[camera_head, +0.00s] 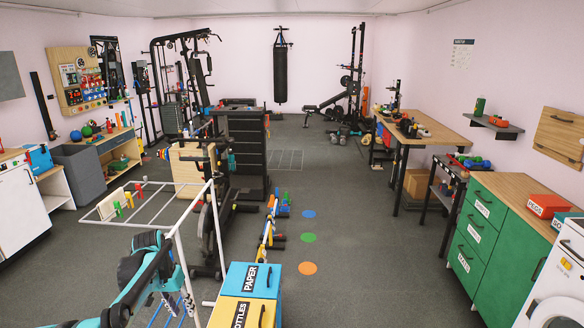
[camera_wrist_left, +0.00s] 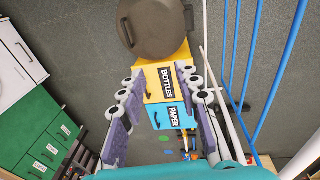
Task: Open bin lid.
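A blue bin labelled PAPER (camera_head: 252,279) and a yellow bin labelled BOTTLES (camera_head: 240,311) stand side by side at the bottom of the head view, each with a dark handle on top. Their lids look shut. The left wrist view shows the yellow bin (camera_wrist_left: 152,80) and blue bin (camera_wrist_left: 156,114) between my fingers, farther off. A round dark grey lid-like thing (camera_wrist_left: 155,27) with a handle at its left lies beyond the yellow bin. My left gripper (camera_head: 178,302) hangs left of the bins, apart from them. In the wrist view it is open and empty (camera_wrist_left: 162,84). My right gripper is not in view.
A white rack frame (camera_head: 190,222) stands close to my left arm; blue rods (camera_wrist_left: 262,60) show in the wrist view. A green drawer cabinet (camera_head: 490,245) is at right. Grey floor with coloured discs (camera_head: 308,268) is clear right of the bins.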

